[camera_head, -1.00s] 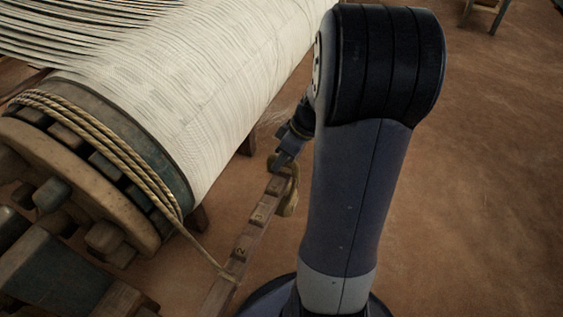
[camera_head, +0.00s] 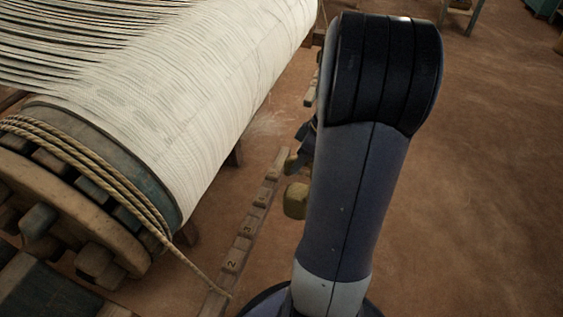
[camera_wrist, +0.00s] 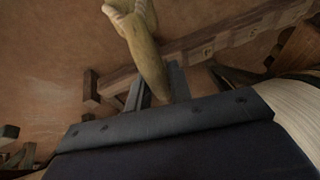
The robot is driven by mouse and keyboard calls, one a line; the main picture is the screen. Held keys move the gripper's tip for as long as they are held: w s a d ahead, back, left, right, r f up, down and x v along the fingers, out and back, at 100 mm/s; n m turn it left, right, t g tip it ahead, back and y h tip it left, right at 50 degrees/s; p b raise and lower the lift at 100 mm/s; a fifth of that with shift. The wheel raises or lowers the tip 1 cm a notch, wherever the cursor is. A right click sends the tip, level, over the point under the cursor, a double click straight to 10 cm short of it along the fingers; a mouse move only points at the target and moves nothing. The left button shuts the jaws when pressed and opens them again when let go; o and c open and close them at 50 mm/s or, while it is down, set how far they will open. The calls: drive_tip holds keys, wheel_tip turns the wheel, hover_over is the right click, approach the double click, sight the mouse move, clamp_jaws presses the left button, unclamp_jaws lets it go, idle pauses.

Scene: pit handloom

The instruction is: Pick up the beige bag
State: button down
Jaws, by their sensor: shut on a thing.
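The beige bag (camera_head: 295,201) shows as a small yellowish bundle just left of my arm in the head view, partly hidden by the arm. In the wrist view the bag (camera_wrist: 141,40) extends from between the fingers to the top edge, with a narrow neck and a wider, lumpy end. My gripper (camera_wrist: 160,88) is shut on the bag's narrow part. In the head view my gripper (camera_head: 298,158) is mostly hidden behind my arm, just above the bag.
A numbered wooden beam (camera_head: 247,225) lies left of the bag, apart from it in the head view. The loom's large roller (camera_head: 200,100), wound with white cloth, fills the left. A rope (camera_head: 190,262) runs from it to the beam.

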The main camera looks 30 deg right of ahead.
drive_tip(key=s+d, duration=0.4)
drive_tip(key=d, duration=0.4)
drive_tip(key=shift+s+d+p, duration=0.2)
drive_tip(key=shift+d+p, duration=0.1)
drive_tip(key=shift+d, duration=0.1)
drive_tip(key=shift+d, duration=0.1)
